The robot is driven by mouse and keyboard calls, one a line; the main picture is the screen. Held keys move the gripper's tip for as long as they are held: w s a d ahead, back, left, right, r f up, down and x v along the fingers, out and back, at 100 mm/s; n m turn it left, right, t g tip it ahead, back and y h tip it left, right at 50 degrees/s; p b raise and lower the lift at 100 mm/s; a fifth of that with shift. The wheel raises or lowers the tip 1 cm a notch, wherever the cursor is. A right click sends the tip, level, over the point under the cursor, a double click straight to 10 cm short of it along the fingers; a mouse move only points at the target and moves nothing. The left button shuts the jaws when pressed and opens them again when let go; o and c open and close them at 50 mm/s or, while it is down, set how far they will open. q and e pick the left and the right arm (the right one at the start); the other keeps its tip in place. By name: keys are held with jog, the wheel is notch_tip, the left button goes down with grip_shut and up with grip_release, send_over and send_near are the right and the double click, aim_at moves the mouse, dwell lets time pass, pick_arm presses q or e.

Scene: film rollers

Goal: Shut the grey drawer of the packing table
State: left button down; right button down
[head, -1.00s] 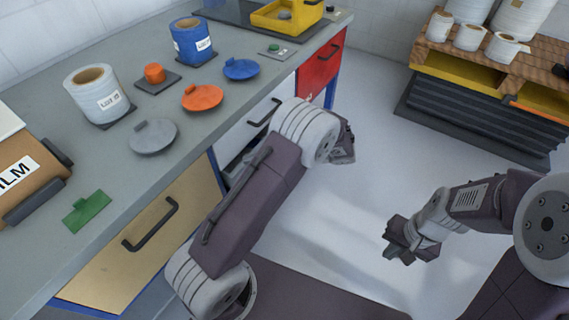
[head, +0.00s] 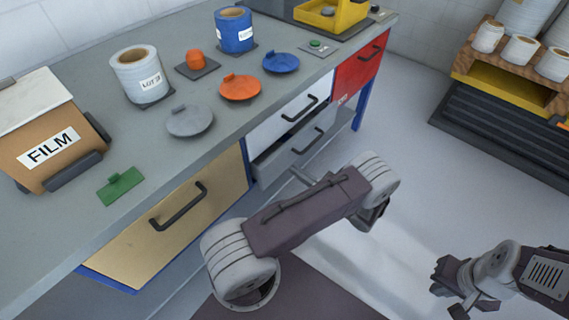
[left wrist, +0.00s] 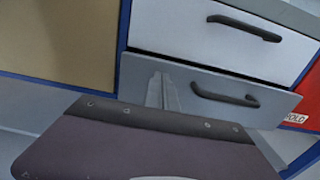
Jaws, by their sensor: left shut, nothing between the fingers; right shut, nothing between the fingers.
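The grey drawer (head: 285,160) sits below the white drawer (head: 275,128) in the packing table. Its front appears to stand a little proud of the white one, with a dark strip above it. Its dark handle (head: 307,141) faces me, and the drawer also shows in the left wrist view (left wrist: 205,83). My left gripper (head: 300,174) is shut and empty, its grey fingers pointing at the drawer front left of the handle; I cannot tell whether they touch. The fingers show in the left wrist view (left wrist: 160,88). My right gripper (head: 440,280) is shut and empty, away from the table.
A tan drawer (head: 150,235) is left of the grey one, and a red drawer (head: 358,66) is right. Spools, lids and a film box (head: 45,130) stand on the tabletop (head: 85,80). A pallet rack (head: 500,110) is at the right. Floor between is open.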

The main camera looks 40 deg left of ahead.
aim_at(277, 158)
pick_arm(q)
jog(key=a, duration=0.5)
jog(key=shift+w+a+b, duration=0.2)
jog(key=shift+a+b, duration=0.1)
jog(key=shift+b, duration=0.05)
jog(key=a, duration=0.2)
jog(key=shift+a+p, duration=0.3)
jog(key=shift+p, duration=0.05)
jog(key=shift+w+a, duration=0.1)
